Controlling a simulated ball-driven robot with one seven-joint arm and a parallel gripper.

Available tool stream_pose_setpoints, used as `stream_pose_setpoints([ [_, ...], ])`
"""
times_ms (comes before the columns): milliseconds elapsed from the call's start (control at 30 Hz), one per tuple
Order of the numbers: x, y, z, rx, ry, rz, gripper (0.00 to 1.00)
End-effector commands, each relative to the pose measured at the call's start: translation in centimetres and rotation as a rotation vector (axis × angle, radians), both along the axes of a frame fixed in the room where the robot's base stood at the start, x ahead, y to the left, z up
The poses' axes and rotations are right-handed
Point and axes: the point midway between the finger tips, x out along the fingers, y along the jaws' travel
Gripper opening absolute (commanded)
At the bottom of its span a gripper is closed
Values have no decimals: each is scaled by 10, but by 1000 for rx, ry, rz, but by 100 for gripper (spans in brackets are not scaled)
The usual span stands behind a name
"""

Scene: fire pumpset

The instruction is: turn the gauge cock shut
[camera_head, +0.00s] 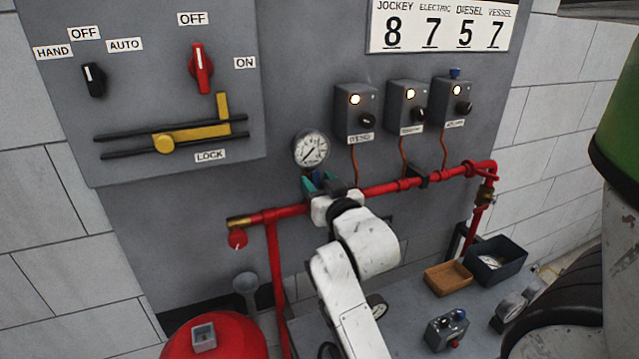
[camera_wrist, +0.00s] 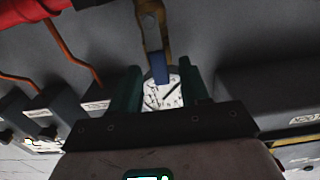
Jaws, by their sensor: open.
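The gauge cock has a blue handle (camera_wrist: 161,69) on a brass stem (camera_wrist: 152,25). In the wrist view the handle points along the stem towards the round white gauge (camera_wrist: 163,93). My gripper (camera_wrist: 163,88) is open, with one teal finger on each side of the handle. Gaps show between handle and fingers, and I cannot tell how deep it sits between them. In the head view my gripper (camera_head: 316,183) is just below the gauge (camera_head: 311,150), and only a bit of the blue handle (camera_head: 317,176) shows; the rest is hidden.
A red pipe (camera_head: 385,188) runs behind my gripper. Three grey switch boxes (camera_head: 355,112) with copper tubes are to the right. A panel (camera_head: 200,132) with a yellow slider is at upper left. A brown tray (camera_head: 448,278) and dark bin (camera_head: 510,258) stand at lower right.

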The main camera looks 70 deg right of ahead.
Motion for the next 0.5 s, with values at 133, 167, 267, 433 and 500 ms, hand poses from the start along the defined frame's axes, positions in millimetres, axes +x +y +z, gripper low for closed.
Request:
stream_pose_setpoints([
  [133,0,0,0,0,0,0,36],
  [167,0,0,0,0,0,0,33],
  [267,0,0,0,0,0,0,24],
  [433,0,0,0,0,0,0,7],
  [500,0,0,0,0,0,0,1],
])
